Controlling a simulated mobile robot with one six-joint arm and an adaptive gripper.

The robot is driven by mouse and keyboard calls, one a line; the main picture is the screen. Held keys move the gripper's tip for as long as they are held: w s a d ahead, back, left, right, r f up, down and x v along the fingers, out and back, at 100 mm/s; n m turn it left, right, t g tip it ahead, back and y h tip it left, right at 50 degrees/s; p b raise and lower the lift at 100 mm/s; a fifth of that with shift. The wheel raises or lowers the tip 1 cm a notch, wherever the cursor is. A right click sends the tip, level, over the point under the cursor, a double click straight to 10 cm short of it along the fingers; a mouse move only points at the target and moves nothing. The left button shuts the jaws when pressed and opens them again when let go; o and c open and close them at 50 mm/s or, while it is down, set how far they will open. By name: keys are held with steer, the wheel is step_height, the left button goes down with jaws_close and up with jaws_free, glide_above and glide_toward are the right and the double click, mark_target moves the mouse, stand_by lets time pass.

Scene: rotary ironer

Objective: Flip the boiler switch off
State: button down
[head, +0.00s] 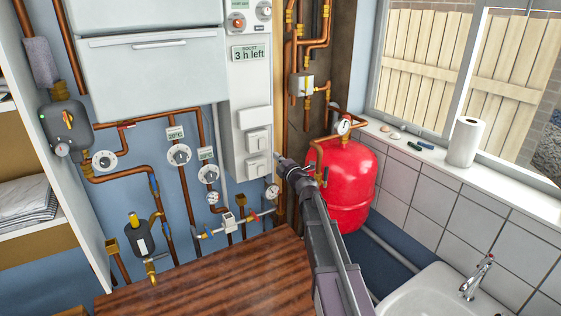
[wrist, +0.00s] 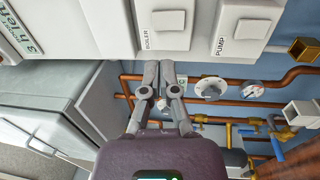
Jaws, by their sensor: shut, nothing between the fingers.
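The boiler switch is a white square plate with a pale rocker, labelled BOILER, at the top of the wrist view (wrist: 168,20). In the head view it is the middle unit on the white panel (head: 257,141). I cannot tell which way its rocker is set. The similar PUMP switch (wrist: 252,28) is to its right in the wrist view, and below it in the head view (head: 257,167). My gripper (wrist: 159,66) is shut and empty, its fingertips just below the boiler plate in the wrist view. In the head view my gripper (head: 283,160) is right of the switches. Contact is not visible.
A red tank (head: 347,185) stands close to the right of my arm. Copper pipes with gauges and dials (head: 179,154) run left of and below the panel. A brown wooden top (head: 205,275) lies below, and a white basin (head: 430,292) is at lower right.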

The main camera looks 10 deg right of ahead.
steer(key=p+x, duration=0.1)
steer(key=x, duration=0.8)
steer(key=shift+w, duration=0.3)
steer(key=shift+w+a+r, duration=0.15)
steer(key=shift+w, duration=0.1)
steer(key=shift+s, duration=0.15)
steer(key=shift+s, duration=0.5)
steer(key=p, duration=0.2)
glide_toward(262, 141)
steer(key=s+d+r, duration=0.2)
steer(key=s, duration=0.3)
steer(key=shift+s+r, duration=0.3)
steer(key=shift+r, duration=0.1)
